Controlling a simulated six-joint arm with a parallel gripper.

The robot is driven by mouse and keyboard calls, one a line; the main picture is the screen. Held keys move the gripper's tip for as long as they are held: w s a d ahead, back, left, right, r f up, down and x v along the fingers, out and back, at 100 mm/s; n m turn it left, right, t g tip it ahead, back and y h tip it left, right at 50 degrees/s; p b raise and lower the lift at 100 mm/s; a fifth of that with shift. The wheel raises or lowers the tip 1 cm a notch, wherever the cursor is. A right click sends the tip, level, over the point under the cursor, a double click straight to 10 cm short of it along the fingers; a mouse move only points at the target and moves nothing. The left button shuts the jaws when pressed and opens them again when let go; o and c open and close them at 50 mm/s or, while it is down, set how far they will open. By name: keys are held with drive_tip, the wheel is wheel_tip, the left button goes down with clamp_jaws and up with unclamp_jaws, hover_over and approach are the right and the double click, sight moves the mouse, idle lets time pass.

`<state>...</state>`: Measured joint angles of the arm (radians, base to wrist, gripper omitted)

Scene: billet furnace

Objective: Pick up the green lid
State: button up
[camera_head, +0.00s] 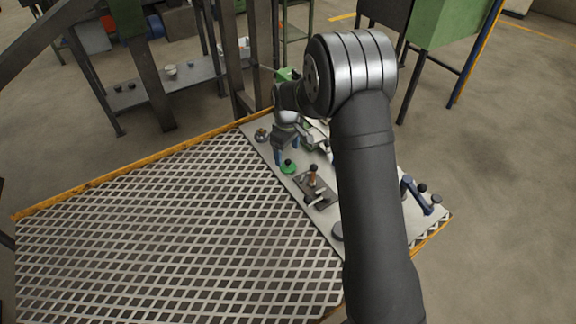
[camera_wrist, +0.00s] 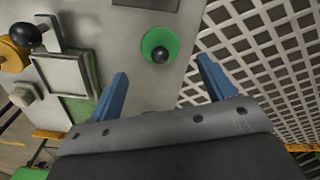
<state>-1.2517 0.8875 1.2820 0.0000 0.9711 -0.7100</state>
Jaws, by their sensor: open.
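The green lid (camera_head: 289,168) is a small round disc with a dark ball knob, lying on the pale plate beside the grating. In the wrist view the green lid (camera_wrist: 148,42) shows ahead of the fingertips, between their lines, with its black knob uncovered. My gripper (camera_head: 287,155) is above and just behind the lid in the head view. Its two blue fingers stand apart in the wrist view (camera_wrist: 163,70), with nothing between them. I cannot tell the exact height of the fingers over the lid.
A dark block with a handle (camera_head: 316,191) stands near the lid. A square frame with a green edge (camera_wrist: 66,77) and a black ball knob (camera_wrist: 26,36) lie left in the wrist view. A blue-handled tool (camera_head: 418,196) lies farther right. The grating (camera_head: 180,235) is bare.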

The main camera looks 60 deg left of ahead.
sight(288, 160)
wheel_tip(288, 160, down, 5)
drive_tip(key=shift+d, duration=0.15)
drive_tip(key=c, duration=1.1)
